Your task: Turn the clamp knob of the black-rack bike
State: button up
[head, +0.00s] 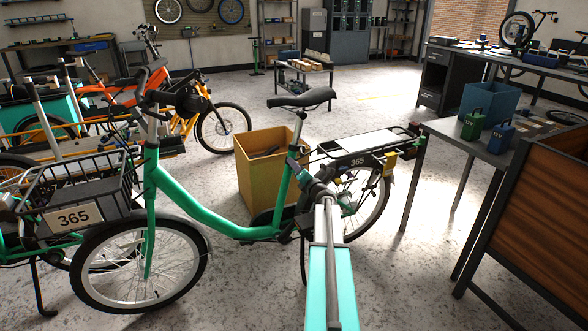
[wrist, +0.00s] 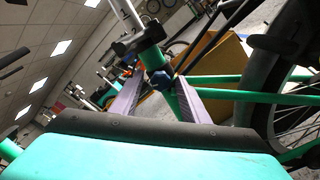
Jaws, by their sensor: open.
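The green bike (head: 205,215) stands across the middle of the head view, with a black saddle (head: 302,98) and a dark rear rack (head: 345,145) bearing a 365 plate. My gripper (head: 308,178) is by the seat tube, below the saddle. In the wrist view, my gripper (wrist: 153,82) is open, with its two grey-purple fingers apart. A small dark blue clamp knob (wrist: 160,78) on the green seat tube (wrist: 155,55) shows between the fingertips. I cannot tell whether the fingers touch it. In the head view the knob is too small to make out.
A yellow-brown box (head: 265,170) stands behind the bike. A black basket (head: 80,190) with a 365 plate is at left, near an orange bike (head: 180,100). A workbench (head: 500,150) with green and blue items and a brown panel (head: 535,220) stand at right.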

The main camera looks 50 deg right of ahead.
jog(key=p+v, duration=0.1)
jog(key=v, duration=1.2)
jog(key=shift+s+a, duration=0.2)
jog(key=shift+s, duration=0.05)
dwell(0.4)
jog(key=n+b, duration=0.9)
jog(key=b, duration=0.3)
jog(key=shift+s+f+n, duration=0.1)
jog(key=shift+s+n, duration=0.05)
jog(key=shift+n, duration=0.25)
jog(key=b, duration=0.3)
jog(key=shift+b, duration=0.35)
jog(key=shift+d, duration=0.1)
jog(key=b+x, duration=0.4)
jog(key=x, duration=0.9)
jog(key=shift+w+r, duration=0.2)
jog(key=shift+w, duration=0.15)
